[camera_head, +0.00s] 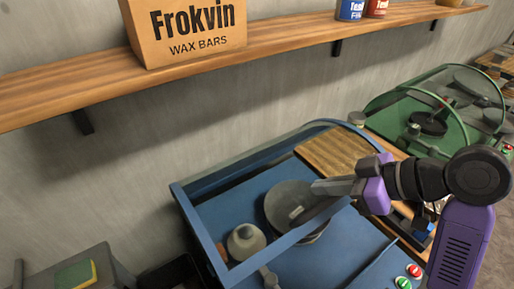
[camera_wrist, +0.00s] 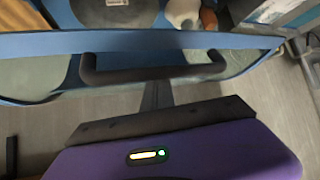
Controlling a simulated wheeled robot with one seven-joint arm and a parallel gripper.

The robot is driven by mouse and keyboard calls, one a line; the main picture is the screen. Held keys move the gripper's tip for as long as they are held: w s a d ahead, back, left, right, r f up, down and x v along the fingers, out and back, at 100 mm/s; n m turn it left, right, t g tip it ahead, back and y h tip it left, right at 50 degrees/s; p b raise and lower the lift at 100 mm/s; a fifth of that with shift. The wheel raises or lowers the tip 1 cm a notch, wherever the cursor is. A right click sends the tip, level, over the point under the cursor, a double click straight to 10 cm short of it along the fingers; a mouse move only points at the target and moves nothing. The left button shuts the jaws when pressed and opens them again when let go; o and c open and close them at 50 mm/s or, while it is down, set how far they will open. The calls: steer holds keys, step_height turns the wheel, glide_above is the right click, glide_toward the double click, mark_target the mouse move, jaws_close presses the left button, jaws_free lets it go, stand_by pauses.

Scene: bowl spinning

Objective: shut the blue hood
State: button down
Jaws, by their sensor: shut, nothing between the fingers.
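The blue hood (camera_head: 272,247) is a blue frame with clear panels on the blue machine (camera_head: 345,240). Its front bar crosses above the machine's bed, and a grey disc (camera_head: 285,205) shows behind it. I cannot tell exactly how far the hood stands open. In the wrist view the hood's blue edge (camera_wrist: 240,41) runs across the picture, with a dark bar handle (camera_wrist: 150,74) on it. My gripper (camera_head: 318,187) is shut and empty by the hood's front bar. In the wrist view its fingertips (camera_wrist: 156,90) are at the handle's middle; contact is unclear.
A wooden shelf (camera_head: 105,83) on the wall above holds a Frokvin box (camera_head: 190,30) and cans. A green machine (camera_head: 425,105) with a clear hood stands behind at right. Red and green buttons (camera_head: 409,276) are on the blue machine's front. A grey bin (camera_head: 85,272) is at lower left.

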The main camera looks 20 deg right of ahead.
steer(key=s+d+f+b, duration=0.1)
steer(key=s+d+f, duration=0.2)
steer(key=s+f, duration=0.7)
steer(key=shift+s+d+f, duration=0.15)
steer(key=shift+s+f, duration=0.15)
steer(key=shift+s, duration=1.05)
stand_by(0.6)
stand_by(0.3)
